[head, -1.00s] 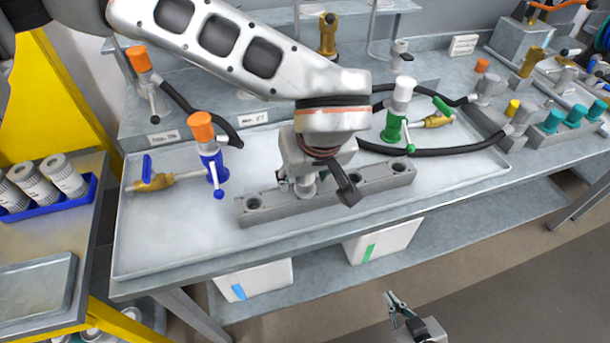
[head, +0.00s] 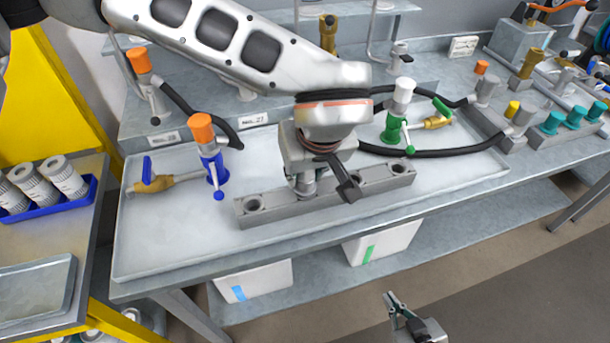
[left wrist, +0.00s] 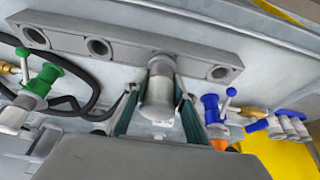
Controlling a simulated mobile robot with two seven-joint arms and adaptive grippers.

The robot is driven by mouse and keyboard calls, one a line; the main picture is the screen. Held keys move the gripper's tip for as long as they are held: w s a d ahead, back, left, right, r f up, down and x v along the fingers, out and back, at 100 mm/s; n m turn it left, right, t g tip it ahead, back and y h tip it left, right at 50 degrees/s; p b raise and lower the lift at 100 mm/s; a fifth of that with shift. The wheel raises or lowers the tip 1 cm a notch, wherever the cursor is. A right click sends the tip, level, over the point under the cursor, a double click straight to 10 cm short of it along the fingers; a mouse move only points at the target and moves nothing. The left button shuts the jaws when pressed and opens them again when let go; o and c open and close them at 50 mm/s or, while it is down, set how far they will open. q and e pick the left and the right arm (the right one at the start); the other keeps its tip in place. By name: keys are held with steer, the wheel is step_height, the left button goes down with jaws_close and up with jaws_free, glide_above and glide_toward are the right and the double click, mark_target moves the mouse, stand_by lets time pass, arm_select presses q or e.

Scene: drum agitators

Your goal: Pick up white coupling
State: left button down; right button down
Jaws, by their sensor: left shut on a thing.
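My left gripper (head: 312,186) is over the grey block with round sockets (head: 378,184) on the table tray. In the left wrist view its two fingers (left wrist: 158,92) are shut around a pale grey, metallic-looking coupling (left wrist: 158,112). The coupling's far end is at the block, in line with its sockets; how deep it sits is hidden. A white-topped coupling (head: 404,90) stands on a green valve (head: 394,126) behind the block, apart from my gripper. My right gripper (head: 402,312) is low at the bottom of the head view, away from the table; its opening is unclear.
A blue valve with an orange top (head: 202,128) stands left of the block. Black hoses (head: 430,150) run behind the block to the right. More fittings (head: 550,122) crowd the right side. The front of the tray (head: 200,250) is clear.

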arm_select(q)
step_height(320, 180, up, 19)
steer(key=p, duration=0.1)
steer(key=shift+p, duration=0.3)
